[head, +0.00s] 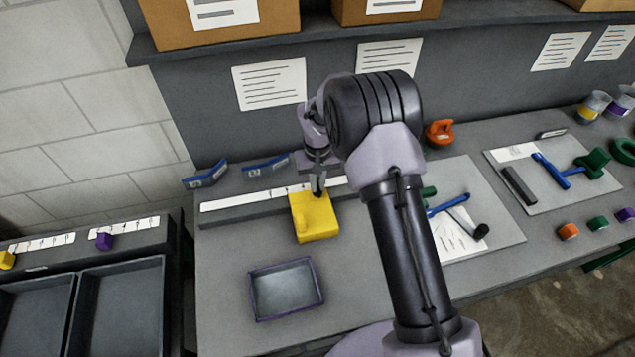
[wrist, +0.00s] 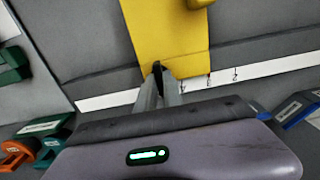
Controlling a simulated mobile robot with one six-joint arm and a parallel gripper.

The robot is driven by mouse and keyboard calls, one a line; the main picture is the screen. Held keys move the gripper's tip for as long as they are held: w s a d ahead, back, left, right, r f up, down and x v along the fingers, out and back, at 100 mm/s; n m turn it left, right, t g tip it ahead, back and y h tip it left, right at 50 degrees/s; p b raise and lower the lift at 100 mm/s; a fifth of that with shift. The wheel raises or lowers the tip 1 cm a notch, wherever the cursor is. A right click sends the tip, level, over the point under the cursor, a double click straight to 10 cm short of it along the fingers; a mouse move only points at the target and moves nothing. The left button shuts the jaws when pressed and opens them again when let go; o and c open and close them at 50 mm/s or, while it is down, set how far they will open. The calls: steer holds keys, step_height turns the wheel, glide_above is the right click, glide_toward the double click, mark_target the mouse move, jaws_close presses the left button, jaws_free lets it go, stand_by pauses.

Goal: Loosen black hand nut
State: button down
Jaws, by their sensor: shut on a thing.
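A yellow block-like fixture (head: 316,218) stands on the bench, in front of the white marked strip; in the wrist view its yellow face (wrist: 165,35) fills the top middle. My gripper (head: 318,188) reaches down to the fixture's back edge. In the wrist view its two fingers (wrist: 160,80) come together at the yellow face's near edge, shut on a small dark piece (wrist: 158,67) that looks like the black hand nut. The fingers hide most of it, and its thread cannot be seen.
A shallow tray (head: 254,295) lies in front of the fixture. Blue label holders (head: 205,175) stand at the back left. A grey board (head: 495,235) with tools lies right, partly behind my arm. An orange object (head: 439,132) sits behind it. Dark bins (head: 118,264) stand left.

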mark_target(318, 186)
stand_by(0.5)
steer(key=c, duration=1.5)
jaws_free()
step_height(318, 186, up, 17)
steer(key=p, duration=0.3)
steer(key=shift+r, duration=0.2)
